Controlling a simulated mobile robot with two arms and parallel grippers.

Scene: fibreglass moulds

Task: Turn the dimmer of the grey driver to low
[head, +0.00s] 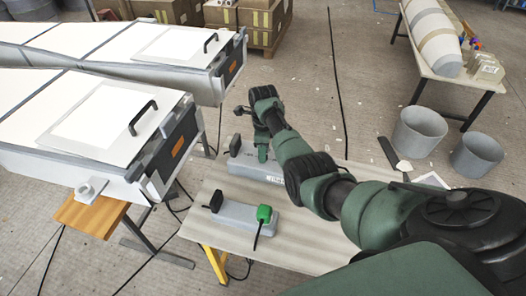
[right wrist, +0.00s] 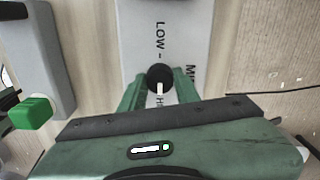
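The grey driver (head: 262,172) lies on the worktable with dark lettering on it. The right wrist view looks down on its pale face (right wrist: 185,20), marked "LOW -" at the top and "HI" lower down, partly hidden. Its round black dimmer knob (right wrist: 154,71) has a white pointer line directed down, on the HI side. My right gripper (head: 263,153) is at the driver. In the right wrist view its two green fingers (right wrist: 159,84) stand on either side of the knob and appear to touch it. My left gripper is in neither view.
A second grey unit with a green plug (head: 264,212) and cable lies nearer on the worktable (head: 300,240); the plug also shows in the right wrist view (right wrist: 30,113). White panelled moulds (head: 110,115) stand at left. Two grey buckets (head: 419,130) stand on the floor at right.

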